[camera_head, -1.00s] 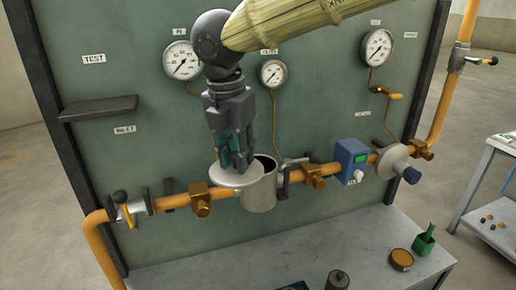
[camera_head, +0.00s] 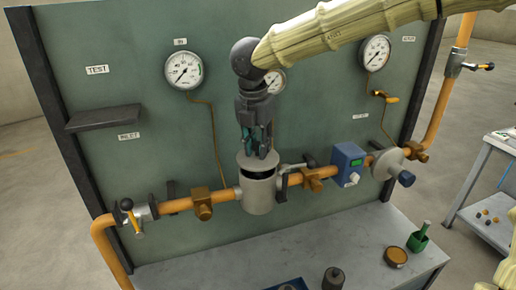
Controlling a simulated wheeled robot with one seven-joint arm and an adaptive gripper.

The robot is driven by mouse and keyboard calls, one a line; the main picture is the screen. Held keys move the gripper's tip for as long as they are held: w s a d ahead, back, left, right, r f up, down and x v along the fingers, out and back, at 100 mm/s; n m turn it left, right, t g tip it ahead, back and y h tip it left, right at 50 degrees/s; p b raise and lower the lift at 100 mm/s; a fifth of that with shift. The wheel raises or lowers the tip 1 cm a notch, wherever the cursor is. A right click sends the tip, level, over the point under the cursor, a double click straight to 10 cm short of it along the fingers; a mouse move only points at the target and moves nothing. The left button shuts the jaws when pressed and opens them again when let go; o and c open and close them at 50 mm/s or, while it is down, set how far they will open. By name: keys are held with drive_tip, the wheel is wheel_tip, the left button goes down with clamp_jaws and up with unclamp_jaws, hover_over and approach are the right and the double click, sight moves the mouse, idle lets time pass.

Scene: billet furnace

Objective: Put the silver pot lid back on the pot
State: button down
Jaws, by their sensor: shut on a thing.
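The silver pot (camera_head: 258,196) is a grey cylinder set in the orange pipe line, in the middle of the panel. The silver lid (camera_head: 246,162) is a round disc right above the pot's mouth, and it looks close to level. A dark strip of the pot's opening shows between the lid and the pot's front rim, so the lid appears raised a little above it. My gripper (camera_head: 258,147) points down and is shut on the lid from above. The fingertips partly hide the lid's top and whatever they grip there.
An orange pipe (camera_head: 172,206) with brass fittings runs left and right of the pot. A lever handle (camera_head: 298,167) sits close on the pot's right, with a blue box (camera_head: 347,163) farther right. A bench (camera_head: 213,262) below holds a dark cylinder (camera_head: 334,279) and a green container (camera_head: 419,240).

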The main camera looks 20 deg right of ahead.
sight(258, 155)
wheel_tip(258, 155, down, 2)
drive_tip(key=shift+w+f+p, duration=0.1)
drive_tip(key=shift+p, duration=0.25)
drive_tip(key=shift+f, duration=0.5)
drive_tip(key=c, duration=1.2)
unclamp_jaws()
drive_tip(key=shift+r, duration=0.1)
drive_tip(key=shift+r, duration=0.65)
wheel_tip(258, 155, up, 11)
drive_tip(key=s+a+b, duration=0.1)
drive_tip(key=b, duration=0.2)
drive_tip(key=shift+s+a+r, duration=0.15)
drive_tip(key=shift+s, duration=0.05)
